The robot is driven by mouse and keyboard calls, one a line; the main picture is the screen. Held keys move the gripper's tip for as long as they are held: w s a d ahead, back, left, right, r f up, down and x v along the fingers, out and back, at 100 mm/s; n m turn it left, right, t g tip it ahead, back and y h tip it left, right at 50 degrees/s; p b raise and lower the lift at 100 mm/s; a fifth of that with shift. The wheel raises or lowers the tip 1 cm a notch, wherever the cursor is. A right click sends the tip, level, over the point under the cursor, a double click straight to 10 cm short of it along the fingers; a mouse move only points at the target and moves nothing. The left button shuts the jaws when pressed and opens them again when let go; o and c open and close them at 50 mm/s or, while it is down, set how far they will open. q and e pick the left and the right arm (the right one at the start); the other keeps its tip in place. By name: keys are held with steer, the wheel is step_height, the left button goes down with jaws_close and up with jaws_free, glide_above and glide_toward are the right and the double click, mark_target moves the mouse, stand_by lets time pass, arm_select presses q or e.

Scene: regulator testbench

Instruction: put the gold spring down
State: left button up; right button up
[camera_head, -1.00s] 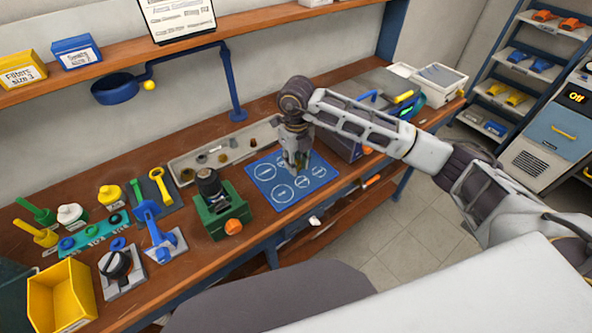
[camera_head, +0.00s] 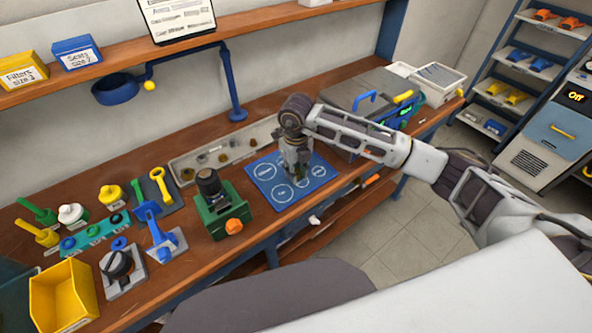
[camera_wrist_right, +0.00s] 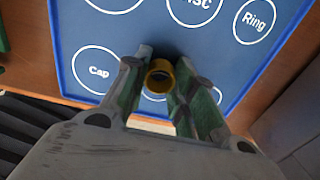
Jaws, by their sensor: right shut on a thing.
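My right gripper (camera_head: 298,175) points down over the blue mat (camera_head: 262,172) with white labelled circles. In the right wrist view its two green-sided fingers (camera_wrist_right: 165,68) are shut on the gold spring (camera_wrist_right: 160,76), seen end-on as a small gold ring. The spring is over the blue mat, near the circle marked Cap; I cannot tell whether it touches the mat. In the head view the spring is hidden by the fingers. My left gripper is not in view.
A grey parts tray (camera_head: 185,172) lies behind the mat. A green fixture (camera_head: 217,215) stands left of it, and a toolbox (camera_head: 350,130) right of it.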

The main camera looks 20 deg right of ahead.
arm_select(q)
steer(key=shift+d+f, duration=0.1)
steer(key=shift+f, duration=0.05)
arm_select(e)
steer(key=shift+f, duration=0.15)
steer(key=o, duration=0.8)
steer(key=shift+c, duration=0.2)
steer(key=shift+o, duration=0.8)
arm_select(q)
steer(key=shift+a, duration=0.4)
arm_select(e)
steer(key=shift+r, duration=0.45)
arm_select(q)
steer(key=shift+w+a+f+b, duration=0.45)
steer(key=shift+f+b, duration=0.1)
steer(key=shift+b, duration=0.2)
arm_select(e)
step_height(320, 180, up, 11)
steer(key=shift+r, duration=0.2)
